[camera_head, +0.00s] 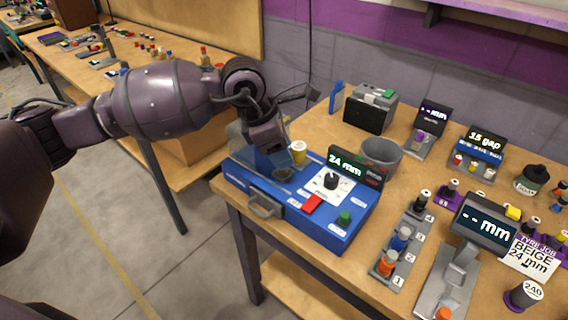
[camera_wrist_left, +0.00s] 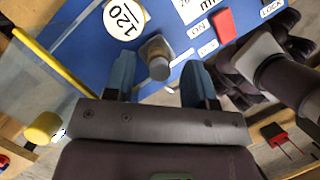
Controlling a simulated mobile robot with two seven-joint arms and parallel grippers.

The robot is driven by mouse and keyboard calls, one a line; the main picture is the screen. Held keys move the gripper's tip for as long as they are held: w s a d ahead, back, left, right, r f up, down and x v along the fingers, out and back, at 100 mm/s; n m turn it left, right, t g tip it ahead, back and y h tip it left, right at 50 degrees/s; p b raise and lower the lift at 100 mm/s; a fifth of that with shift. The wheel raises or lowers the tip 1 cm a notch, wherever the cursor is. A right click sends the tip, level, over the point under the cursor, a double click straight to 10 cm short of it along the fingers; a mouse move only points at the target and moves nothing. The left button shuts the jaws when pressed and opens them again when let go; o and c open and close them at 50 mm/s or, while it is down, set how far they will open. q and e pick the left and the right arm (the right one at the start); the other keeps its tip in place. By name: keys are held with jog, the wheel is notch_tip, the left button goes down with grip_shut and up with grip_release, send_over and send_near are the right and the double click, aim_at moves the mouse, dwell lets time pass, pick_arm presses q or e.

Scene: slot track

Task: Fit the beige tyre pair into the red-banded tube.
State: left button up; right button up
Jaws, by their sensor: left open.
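My left gripper (camera_head: 283,160) is over the left end of the blue machine (camera_head: 341,240), and its jaws are open. In the left wrist view its two blue-grey fingers (camera_wrist_left: 157,68) stand on either side of a short grey post (camera_wrist_left: 155,48) on the machine; nothing is clamped. The machine has a black dial (camera_head: 331,181), a red button (camera_head: 312,203), a green knob (camera_head: 344,218) and a display (camera_head: 355,167) reading 24 mm. A white job card (camera_head: 530,257) reads BEIGE 24 mm. I cannot pick out the beige tyre pair or the red-banded tube with certainty. My right gripper is not in view.
A yellow pot (camera_head: 298,151) with a white top stands close beside the gripper. A clear guard (camera_wrist_left: 40,65) with a yellow edge is near it. A grey bin (camera_head: 381,157), a numbered rack (camera_head: 402,247) and a mm gauge (camera_head: 484,222) stand to the right.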

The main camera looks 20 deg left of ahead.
pick_arm(q)
jog(key=shift+f, duration=0.15)
grip_shut()
